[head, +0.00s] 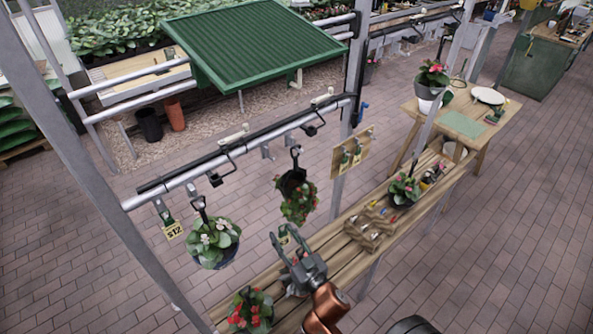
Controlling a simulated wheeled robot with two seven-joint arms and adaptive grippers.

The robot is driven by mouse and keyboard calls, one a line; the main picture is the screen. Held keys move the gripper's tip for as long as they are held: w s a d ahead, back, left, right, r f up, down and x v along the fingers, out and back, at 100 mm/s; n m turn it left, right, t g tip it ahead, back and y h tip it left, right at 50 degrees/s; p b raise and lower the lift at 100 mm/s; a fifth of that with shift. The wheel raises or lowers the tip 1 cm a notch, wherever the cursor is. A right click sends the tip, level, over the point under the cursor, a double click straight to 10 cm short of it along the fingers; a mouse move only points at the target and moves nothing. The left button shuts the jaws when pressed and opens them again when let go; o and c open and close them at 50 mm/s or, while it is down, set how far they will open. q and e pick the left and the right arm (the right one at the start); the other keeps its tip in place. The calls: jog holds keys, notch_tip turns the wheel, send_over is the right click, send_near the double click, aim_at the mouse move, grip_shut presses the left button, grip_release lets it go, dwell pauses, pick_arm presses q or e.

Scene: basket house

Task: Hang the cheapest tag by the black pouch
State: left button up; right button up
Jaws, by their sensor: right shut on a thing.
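A black pouch (291,182) with a red-flowered plant hangs from a hook on the rail, mid-view. My right gripper (288,243) is in front of and below it, above the slatted wooden bench. It is shut on a small yellowish tag (284,233), whose price I cannot read. The tag is below the pouch plant and looks apart from the rail. A tag reading $12 (173,230) hangs at the left, beside a pot of white flowers (214,243). Two more tags (351,155) hang on a wooden board (366,143) right of the pouch; their prices are too small to read. My left gripper is out of view.
The rail (250,137) with several black hooks crosses above the bench (328,246). The bench holds a wooden rack (371,230), a potted plant (404,190) and, near the front, a red-flowered plant (250,309). Metal posts (112,185) stand at left and right of the rail.

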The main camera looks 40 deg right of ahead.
jog(key=w+d+r+p, duration=0.3)
jog(key=d+r+p, duration=0.1)
jog(key=r, duration=0.2)
jog(key=w+d+r+p, duration=0.3)
jog(key=d+r+p, duration=0.15)
jog(key=r, duration=0.25)
pick_arm(q)
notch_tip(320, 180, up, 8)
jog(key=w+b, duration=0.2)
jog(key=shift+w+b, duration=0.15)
jog(key=shift+b, duration=0.2)
pick_arm(e)
jog(key=w, duration=0.8)
jog(key=shift+w+a+f+m+h, duration=0.15)
jog(key=shift+a+f+m+h, duration=0.15)
jog(key=shift+a+f+h, duration=0.1)
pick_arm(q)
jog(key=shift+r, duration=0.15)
pick_arm(e)
jog(key=shift+w+r, duration=0.1)
jog(key=shift+w, duration=0.05)
jog(key=shift+w, duration=0.1)
jog(key=shift+w, duration=1.15)
